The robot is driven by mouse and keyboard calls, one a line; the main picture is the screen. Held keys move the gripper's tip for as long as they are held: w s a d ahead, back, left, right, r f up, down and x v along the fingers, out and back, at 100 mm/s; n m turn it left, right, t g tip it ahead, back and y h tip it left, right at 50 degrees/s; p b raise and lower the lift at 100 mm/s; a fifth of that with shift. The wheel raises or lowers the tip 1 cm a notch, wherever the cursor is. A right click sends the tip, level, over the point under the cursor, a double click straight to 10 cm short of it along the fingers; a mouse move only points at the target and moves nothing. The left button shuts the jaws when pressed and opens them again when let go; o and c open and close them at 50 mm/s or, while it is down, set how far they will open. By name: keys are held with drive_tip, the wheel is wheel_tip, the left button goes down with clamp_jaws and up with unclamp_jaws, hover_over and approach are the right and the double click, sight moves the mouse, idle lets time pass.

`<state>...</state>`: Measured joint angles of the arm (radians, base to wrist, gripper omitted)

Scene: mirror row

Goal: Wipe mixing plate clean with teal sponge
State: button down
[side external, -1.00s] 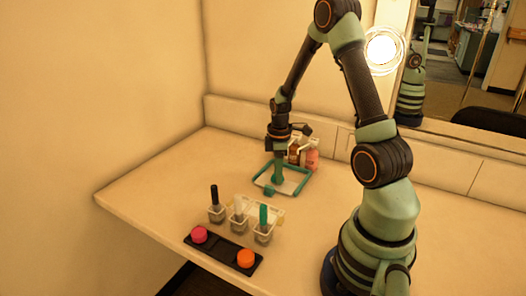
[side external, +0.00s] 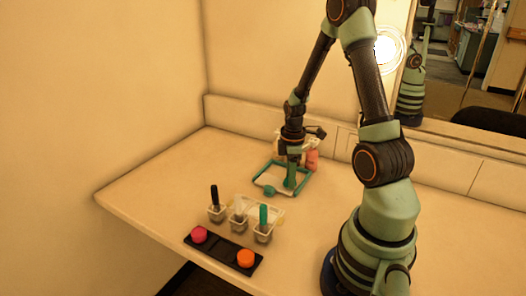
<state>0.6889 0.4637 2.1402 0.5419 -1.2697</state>
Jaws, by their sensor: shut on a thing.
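A square plate with a teal rim (side external: 256,178) and pale inside lies flat toward the back of the counter; I take it to be the mixing plate. My gripper (side external: 291,170) points down over its right part, shut on a teal piece (side external: 290,182) that looks like the teal sponge. The lower end of that piece is at or just above the plate's surface; I cannot tell if it touches. A small teal blob (side external: 269,190) sits at the plate's front rim. Any marks on the plate are too small to make out.
Bottles, one pink (side external: 312,160), stand just behind the plate. In front are several small cups with tools, including a teal-handled one (side external: 263,217), by a pale yellowish tray (side external: 272,207). A black strip (side external: 220,250) holds pink and orange pots. The counter's left is clear.

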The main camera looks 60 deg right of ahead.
sight(264, 180)
drive_tip(key=shift+w+a, duration=0.1)
drive_tip(key=shift+w, duration=2.95)
drive_tip(key=shift+a, duration=0.1)
drive_tip(key=shift+w+a+f, duration=0.1)
drive_tip(key=shift+w+a, duration=0.05)
drive_tip(key=shift+w, duration=1.05)
drive_tip(key=shift+s+a, duration=0.1)
drive_tip(key=shift+s, duration=4.3)
drive_tip(key=shift+w+r, duration=0.1)
drive_tip(key=shift+r, duration=3.5)
